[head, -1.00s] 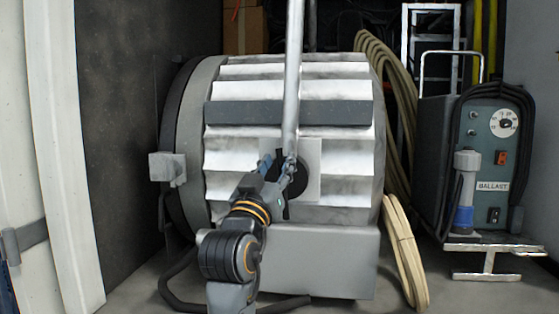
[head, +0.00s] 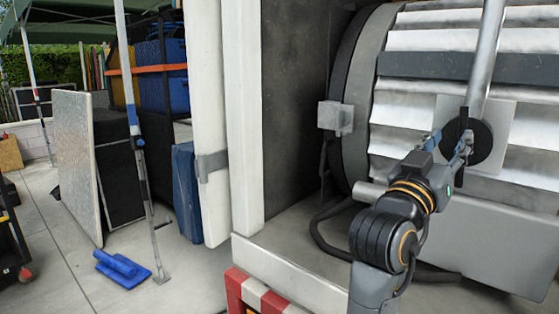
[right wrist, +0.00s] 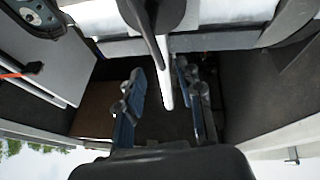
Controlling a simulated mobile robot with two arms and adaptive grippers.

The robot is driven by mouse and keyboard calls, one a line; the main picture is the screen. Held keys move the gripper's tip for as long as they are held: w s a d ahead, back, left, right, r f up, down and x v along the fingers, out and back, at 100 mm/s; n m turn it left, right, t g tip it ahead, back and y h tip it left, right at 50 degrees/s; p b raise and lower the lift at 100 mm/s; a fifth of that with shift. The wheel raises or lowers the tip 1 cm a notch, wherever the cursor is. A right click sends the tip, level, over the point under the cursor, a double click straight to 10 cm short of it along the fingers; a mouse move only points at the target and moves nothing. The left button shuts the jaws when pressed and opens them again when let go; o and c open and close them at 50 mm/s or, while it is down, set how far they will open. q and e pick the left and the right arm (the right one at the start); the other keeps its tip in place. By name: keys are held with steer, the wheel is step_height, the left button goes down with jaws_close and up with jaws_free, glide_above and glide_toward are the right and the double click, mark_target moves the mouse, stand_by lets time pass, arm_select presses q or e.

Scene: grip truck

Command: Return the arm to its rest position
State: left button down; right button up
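My right gripper (head: 452,146) is in front of a large white ribbed drum (head: 445,60) inside the truck. Its fingertips are close to a round black disc (head: 482,142) and the lower end of a silver pole (head: 489,60). In the right wrist view my right gripper (right wrist: 163,98) has its two fingers well apart. The pale pole (right wrist: 165,75) runs toward the gap between them, and the fingers do not close on it. Whether a finger touches the pole cannot be told. My left gripper is in neither view.
The truck's white door post (head: 247,110) and red-white striped edge (head: 262,297) are left of my arm. A black cable (head: 318,235) lies on the truck floor. Outside are a leaning panel (head: 78,150), a blue case (head: 186,195), a stand and free paving (head: 60,260).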

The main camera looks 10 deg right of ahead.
steer(key=w+a+f+n+t+y, duration=0.1)
steer(key=w+f+n+y, duration=0.2)
steer(key=f, duration=0.7)
steer(key=f+n+t+y, duration=0.15)
steer(key=f+y, duration=0.25)
steer(key=f, duration=0.6)
steer(key=s+a+f+n+g+y, duration=0.2)
steer(key=f+y, duration=0.1)
steer(key=f, duration=0.6)
steer(key=s+a+f+n+g+y, duration=0.1)
steer(key=s+a+f+n+y, duration=0.15)
steer(key=f, duration=0.65)
steer(key=s+a+f+n+g+y, duration=0.25)
steer(key=s+a+f+g, duration=0.2)
steer(key=s+f, duration=0.55)
steer(key=s+a+f+n+g+y, duration=0.1)
steer(key=s+a+f+g+y, duration=0.3)
steer(key=s+f, duration=0.5)
steer(key=s+a+f+p, duration=0.1)
steer(key=s+f+p, duration=0.25)
steer(key=f, duration=1.75)
steer(key=s+d+f+g+p, duration=0.1)
steer(key=s+d+f+g, duration=0.1)
steer(key=s+f, duration=1.3)
steer(key=s, duration=0.2)
steer(key=shift+s+d, duration=0.35)
steer(key=shift+d, duration=0.05)
